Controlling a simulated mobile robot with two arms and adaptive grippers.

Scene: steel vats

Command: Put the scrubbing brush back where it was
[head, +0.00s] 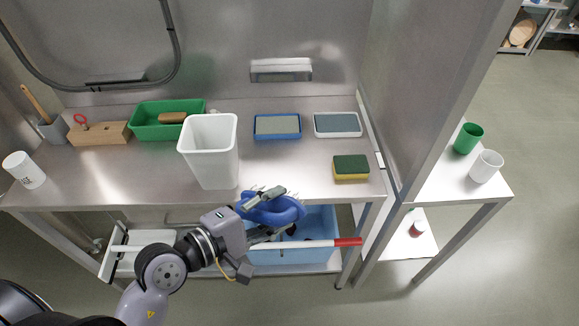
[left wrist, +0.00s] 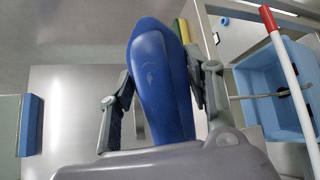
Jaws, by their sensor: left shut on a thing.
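The scrubbing brush (head: 286,209) is blue and rounded. My left gripper (head: 270,213) is shut on it, in front of the steel counter's front edge and above the blue bin. In the left wrist view the blue brush (left wrist: 160,85) stands up between the two fingers of the gripper (left wrist: 166,76). Its bristles are mostly hidden; a dark blue patch shows beside the left finger. On the counter, a blue tray (head: 277,137) and a white tray (head: 338,134) each hold a flat grey pad. My right gripper is in neither view.
A tall white container (head: 209,160) stands left of the gripper. A green tray (head: 140,128) holds a brown item. A yellow-green sponge (head: 350,168) lies at the right. Below are a blue bin (head: 315,222) and a red-ended white pole (head: 310,243). Counter between container and sponge is clear.

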